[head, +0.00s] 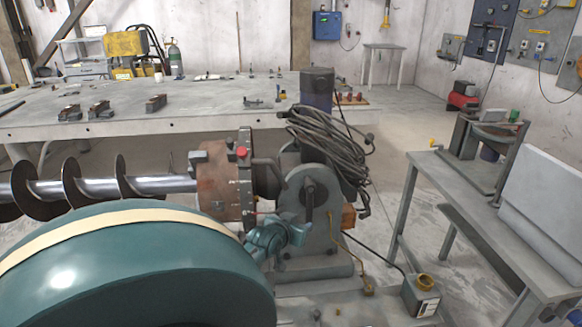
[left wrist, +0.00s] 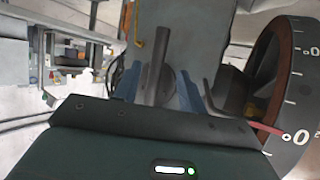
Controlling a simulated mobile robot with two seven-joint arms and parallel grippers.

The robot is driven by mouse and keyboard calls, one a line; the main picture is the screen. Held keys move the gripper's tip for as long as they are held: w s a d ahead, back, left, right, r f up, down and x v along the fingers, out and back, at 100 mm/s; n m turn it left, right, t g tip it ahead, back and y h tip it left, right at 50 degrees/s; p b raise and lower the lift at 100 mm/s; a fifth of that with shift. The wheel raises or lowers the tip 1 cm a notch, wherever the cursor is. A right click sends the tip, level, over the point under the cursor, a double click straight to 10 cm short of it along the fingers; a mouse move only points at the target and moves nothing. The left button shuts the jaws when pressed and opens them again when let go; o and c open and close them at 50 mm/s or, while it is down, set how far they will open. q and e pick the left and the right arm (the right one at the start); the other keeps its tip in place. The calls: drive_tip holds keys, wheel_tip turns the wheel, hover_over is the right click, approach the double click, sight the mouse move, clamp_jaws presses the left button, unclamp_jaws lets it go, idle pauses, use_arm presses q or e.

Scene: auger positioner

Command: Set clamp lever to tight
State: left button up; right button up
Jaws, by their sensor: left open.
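The clamp lever (head: 309,198) is a short dark handle on the front of the grey positioner housing (head: 325,236). In the left wrist view a dark upright bar, which looks like the lever (left wrist: 154,60), stands between my two blue fingers. My left gripper (head: 296,230) is open, just below and in front of the lever in the head view. In the left wrist view its fingers (left wrist: 157,88) lie on either side of the bar. I cannot tell whether they touch it. My right gripper is not in view.
The rusty faceplate (head: 220,187) holds the auger shaft (head: 90,186), left of the housing. A dial (left wrist: 298,90) with a red pointer is close on the right in the left wrist view. A coiled cable (head: 325,140) hangs on the housing. A side table (head: 470,210) stands at right.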

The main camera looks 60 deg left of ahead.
use_arm(q)
drive_tip(key=v, duration=0.5)
idle(0.5)
drive_tip(key=s+d+f+m+h, duration=0.15)
drive_tip(key=d+f, duration=0.25)
drive_tip(key=d, duration=0.5)
drive_tip(key=d+f+m+h, duration=0.25)
drive_tip(key=d+f, duration=0.25)
drive_tip(key=d, duration=0.3)
drive_tip(key=s+d+f+m+h, duration=0.1)
drive_tip(key=s+d, duration=0.2)
drive_tip(key=d, duration=0.5)
drive_tip(key=s+d+f+m+h, duration=0.1)
drive_tip(key=s+d+m+h, duration=0.1)
drive_tip(key=d, duration=0.6)
drive_tip(key=s+d+f+m+g+h, duration=0.1)
drive_tip(key=s+d+h, duration=0.1)
drive_tip(key=d, duration=0.6)
drive_tip(key=shift+s+f+m, duration=0.25)
drive_tip(key=shift+s+m, duration=0.05)
drive_tip(key=shift+s, duration=0.6)
drive_tip(key=shift+a, duration=0.1)
drive_tip(key=shift+c, duration=0.2)
drive_tip(key=shift+c, duration=0.3)
